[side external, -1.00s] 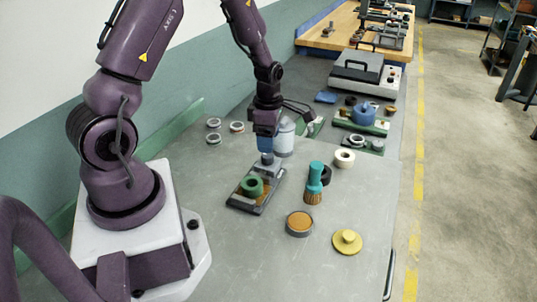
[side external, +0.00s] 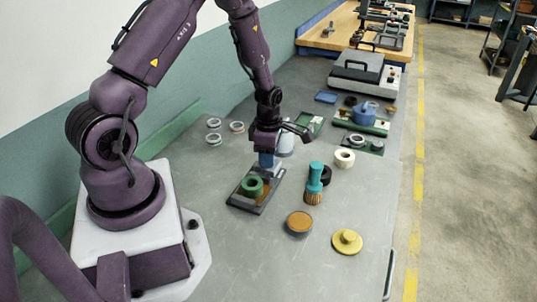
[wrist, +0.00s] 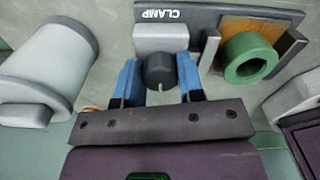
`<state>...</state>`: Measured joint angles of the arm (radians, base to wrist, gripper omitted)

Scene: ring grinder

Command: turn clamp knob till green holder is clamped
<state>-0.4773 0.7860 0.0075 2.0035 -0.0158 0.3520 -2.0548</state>
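The green holder (wrist: 248,58), a ring, sits on the orange-brown pad of the dark clamp base (wrist: 200,14), between grey jaws. In the side view the holder (side external: 252,186) lies on the base (side external: 243,208) near the table's middle. The dark round clamp knob (wrist: 161,70) has a pale pointer mark and sits beside a light grey block (wrist: 161,38). My gripper (wrist: 160,82) has its blue fingers on either side of the knob, with small gaps visible. In the side view my gripper (side external: 267,160) points down at the base's far end and hides the knob.
A grey-white bottle (wrist: 45,68) stands close beside my gripper. A teal-handled brush (side external: 314,180), white ring (side external: 344,158), brown-topped disc (side external: 299,222) and yellow knobbed disc (side external: 347,241) are to the right. The table's front is clear.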

